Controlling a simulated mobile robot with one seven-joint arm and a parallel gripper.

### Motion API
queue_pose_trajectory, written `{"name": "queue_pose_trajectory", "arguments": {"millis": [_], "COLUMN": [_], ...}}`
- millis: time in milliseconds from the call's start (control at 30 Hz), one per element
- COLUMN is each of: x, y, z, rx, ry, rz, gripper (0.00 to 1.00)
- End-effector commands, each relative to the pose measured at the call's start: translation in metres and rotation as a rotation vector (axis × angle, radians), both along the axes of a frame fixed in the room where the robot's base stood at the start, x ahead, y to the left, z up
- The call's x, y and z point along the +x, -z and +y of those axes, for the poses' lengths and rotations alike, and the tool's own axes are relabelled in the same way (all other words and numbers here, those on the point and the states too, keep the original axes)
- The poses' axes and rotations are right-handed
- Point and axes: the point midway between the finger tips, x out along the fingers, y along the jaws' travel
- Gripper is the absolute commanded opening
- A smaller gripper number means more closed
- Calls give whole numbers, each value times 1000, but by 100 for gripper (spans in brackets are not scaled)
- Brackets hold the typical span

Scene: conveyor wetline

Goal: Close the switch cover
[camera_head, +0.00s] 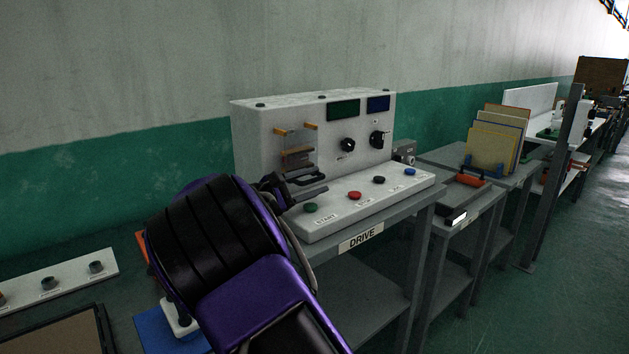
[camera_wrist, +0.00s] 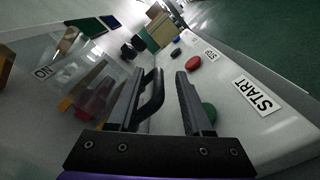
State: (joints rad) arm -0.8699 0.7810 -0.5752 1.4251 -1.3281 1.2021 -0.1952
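The clear switch cover (camera_head: 296,143) is on the upright face of the white control box, below two orange hinge tabs (camera_head: 311,125). In the wrist view the see-through cover (camera_wrist: 97,88) is left of my fingers, with a black loop handle (camera_wrist: 153,95) beside it. I cannot tell its exact angle. My gripper (camera_head: 312,184) is in front of the box, just below the cover. In the wrist view my gripper (camera_wrist: 160,98) has its fingers apart. The handle shows between them, close to the left finger; contact is unclear.
Below the cover, a ledge (camera_head: 345,212) holds green, red, black and blue buttons. The green START button (camera_wrist: 209,112) is close to my right finger. Two black knobs (camera_head: 348,145) and two displays are on the box. A bench with file folders (camera_head: 497,140) stands to the right.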

Motion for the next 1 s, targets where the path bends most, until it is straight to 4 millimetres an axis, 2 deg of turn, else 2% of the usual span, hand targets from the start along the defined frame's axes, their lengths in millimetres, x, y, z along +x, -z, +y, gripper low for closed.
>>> {"name": "queue_pose_trajectory", "arguments": {"millis": [233,367,467,800,1000], "x": [-1,-7,-18,-67,-90], "y": [0,-1,-2,-2,-2], "z": [2,12,26,93,124], "rx": [0,1,2,0,0], "ry": [-3,-4,-6,-4,-3], "rz": [2,1,0,-1,0], "gripper": [45,45,45,45,45]}}
